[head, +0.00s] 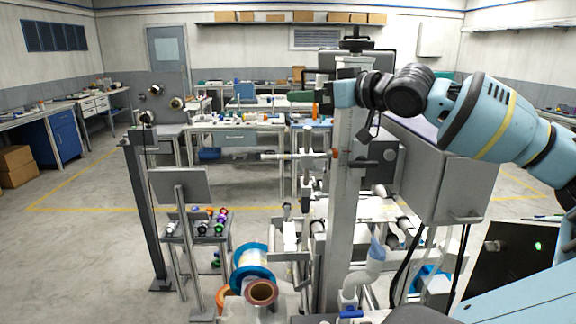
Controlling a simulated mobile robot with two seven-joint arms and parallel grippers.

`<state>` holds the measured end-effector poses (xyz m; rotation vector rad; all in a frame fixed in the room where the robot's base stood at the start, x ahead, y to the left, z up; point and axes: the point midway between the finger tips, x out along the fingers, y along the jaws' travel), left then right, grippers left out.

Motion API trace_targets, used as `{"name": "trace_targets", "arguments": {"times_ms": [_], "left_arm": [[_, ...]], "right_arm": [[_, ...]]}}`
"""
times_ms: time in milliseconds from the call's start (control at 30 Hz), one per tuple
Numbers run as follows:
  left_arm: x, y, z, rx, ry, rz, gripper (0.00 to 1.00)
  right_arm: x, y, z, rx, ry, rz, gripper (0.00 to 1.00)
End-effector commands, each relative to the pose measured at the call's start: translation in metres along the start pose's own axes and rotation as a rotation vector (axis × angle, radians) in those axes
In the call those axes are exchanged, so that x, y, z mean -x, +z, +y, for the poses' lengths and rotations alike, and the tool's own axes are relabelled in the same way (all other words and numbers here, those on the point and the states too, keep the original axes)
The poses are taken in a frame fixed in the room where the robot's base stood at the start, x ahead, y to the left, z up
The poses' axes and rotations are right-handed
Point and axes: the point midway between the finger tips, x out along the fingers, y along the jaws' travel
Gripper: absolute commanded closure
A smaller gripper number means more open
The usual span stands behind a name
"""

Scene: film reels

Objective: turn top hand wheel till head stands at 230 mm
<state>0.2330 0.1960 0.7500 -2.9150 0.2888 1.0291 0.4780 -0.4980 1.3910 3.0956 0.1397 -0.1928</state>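A tall grey column (345,200) stands right of centre, with a narrow scale on its face. Its marks are too small to read. The dark top hand wheel (355,43) sits at the column's upper end. The head (305,158) is a pale carriage with horizontal rods, left of the column at mid-height. A small orange pointer (335,153) lies by the scale. My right arm reaches in from the right, and its end, with the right gripper (346,94), overlaps the column's upper part below the wheel. Its fingers cannot be made out. My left gripper is out of view.
A grey cabinet (440,175) stands right of the column, under my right arm. A blue-rimmed reel (253,268) and a copper-coloured roll (261,292) are low in front. A panel on a stand (180,186) and a small cart (230,240) are left.

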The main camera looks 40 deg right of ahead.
Motion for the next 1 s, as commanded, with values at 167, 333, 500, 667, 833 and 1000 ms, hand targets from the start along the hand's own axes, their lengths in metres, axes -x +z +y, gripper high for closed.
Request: {"name": "trace_targets", "arguments": {"times_ms": [167, 333, 500, 667, 833, 1000], "left_arm": [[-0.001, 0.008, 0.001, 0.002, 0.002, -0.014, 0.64], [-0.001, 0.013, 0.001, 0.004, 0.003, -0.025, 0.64], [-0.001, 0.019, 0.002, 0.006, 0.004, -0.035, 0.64], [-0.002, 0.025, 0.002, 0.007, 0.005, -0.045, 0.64], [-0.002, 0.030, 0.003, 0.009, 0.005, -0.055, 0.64], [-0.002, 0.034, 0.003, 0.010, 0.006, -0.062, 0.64]], "right_arm": [[-0.018, 0.029, -0.004, 0.004, -0.018, -0.033, 0.01], [-0.032, 0.054, -0.009, 0.009, -0.033, -0.059, 0.01], [-0.044, 0.079, -0.013, 0.014, -0.049, -0.084, 0.01], [-0.056, 0.104, -0.018, 0.017, -0.063, -0.108, 0.01], [-0.066, 0.129, -0.024, 0.020, -0.078, -0.131, 0.01], [-0.072, 0.148, -0.028, 0.024, -0.088, -0.147, 0.01]]}}
